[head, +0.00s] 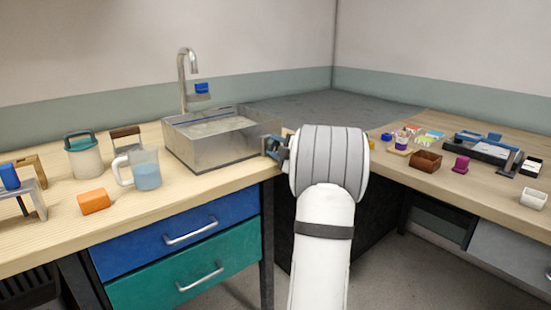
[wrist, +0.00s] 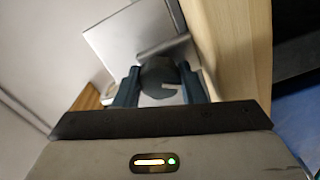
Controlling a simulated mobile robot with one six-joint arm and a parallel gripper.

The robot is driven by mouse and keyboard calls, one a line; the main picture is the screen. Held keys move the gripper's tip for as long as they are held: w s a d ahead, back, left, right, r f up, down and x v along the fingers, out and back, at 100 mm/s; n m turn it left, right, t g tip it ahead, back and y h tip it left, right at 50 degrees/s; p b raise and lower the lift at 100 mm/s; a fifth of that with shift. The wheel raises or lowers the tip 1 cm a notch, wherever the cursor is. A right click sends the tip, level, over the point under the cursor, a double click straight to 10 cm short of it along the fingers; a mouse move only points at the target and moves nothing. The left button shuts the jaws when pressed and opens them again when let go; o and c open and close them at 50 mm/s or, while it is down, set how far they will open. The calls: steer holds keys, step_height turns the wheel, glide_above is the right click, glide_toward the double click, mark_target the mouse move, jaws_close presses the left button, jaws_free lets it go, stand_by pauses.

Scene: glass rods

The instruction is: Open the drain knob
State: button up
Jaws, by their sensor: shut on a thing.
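The metal sink (head: 225,152) stands on the wooden counter, with liquid or a pale surface inside. My gripper (head: 274,147) is at the sink's right end in the head view, where my arm hides the knob. In the wrist view, my gripper's (wrist: 160,82) two blue-grey fingers stand on either side of a round, dark grey-green drain knob (wrist: 156,76) and are shut on it. A pale line shows on the knob's face. The sink's metal wall (wrist: 115,35) is behind it.
A curved faucet (head: 182,70) rises behind the sink, with a blue block (head: 202,88) near it. A pitcher of blue liquid (head: 146,170), a canister (head: 84,158) and an orange block (head: 94,202) stand on the left counter. Several small items sit on the right counter (head: 480,195).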

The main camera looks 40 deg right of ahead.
steer(key=n+b, duration=0.4)
steer(key=shift+f+n+b, duration=0.25)
steer(key=shift+n+b, duration=0.1)
steer(key=shift+n, duration=0.05)
steer(key=shift+r+n+b, duration=0.15)
steer(key=shift+n+b, duration=0.4)
steer(key=shift+n, duration=0.05)
steer(key=o, duration=1)
steer(key=shift+r, duration=0.1)
